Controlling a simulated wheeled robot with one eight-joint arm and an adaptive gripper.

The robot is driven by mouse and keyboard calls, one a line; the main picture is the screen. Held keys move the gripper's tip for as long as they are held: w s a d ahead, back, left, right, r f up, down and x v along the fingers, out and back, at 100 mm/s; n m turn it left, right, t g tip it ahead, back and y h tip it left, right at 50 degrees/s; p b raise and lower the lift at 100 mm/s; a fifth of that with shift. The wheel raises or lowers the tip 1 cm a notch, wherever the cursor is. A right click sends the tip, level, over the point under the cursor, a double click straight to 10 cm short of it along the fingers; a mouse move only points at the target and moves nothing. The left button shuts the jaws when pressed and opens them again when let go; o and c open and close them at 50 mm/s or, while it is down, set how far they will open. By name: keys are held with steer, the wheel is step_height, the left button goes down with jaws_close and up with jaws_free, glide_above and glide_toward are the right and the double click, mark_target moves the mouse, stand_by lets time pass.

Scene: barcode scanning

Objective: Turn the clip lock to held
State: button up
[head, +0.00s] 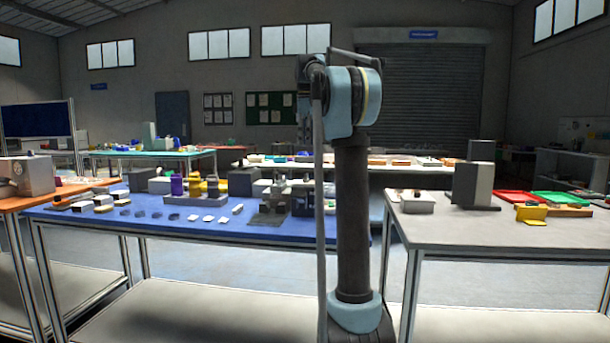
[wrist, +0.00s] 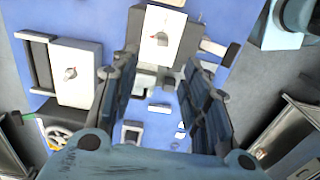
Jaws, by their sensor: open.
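In the wrist view my gripper (wrist: 158,66) is open, with its two dark fingers wide apart and nothing held between them. A pale box with a small knob and a red mark (wrist: 160,36) lies beyond the fingertips, at the top middle. A second pale box with a small grey knob (wrist: 74,74) lies left of the left finger. I cannot tell which of these, if either, is the clip lock, or how its knob is set. No contact between fingers and boxes shows. In the head view my gripper cannot be made out.
The blue table (head: 230,227) holds purple and yellow pieces, several small white pieces and a grey fixture (head: 272,205). A grey table (head: 470,233) on the right bears a grey block (head: 472,184), red and green trays and a yellow piece. My arm hides part of the view between them.

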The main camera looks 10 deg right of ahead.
mark_target(306, 178)
step_height(306, 178, down, 13)
steer(key=shift+r, duration=0.1)
stand_by(0.4)
jaws_close()
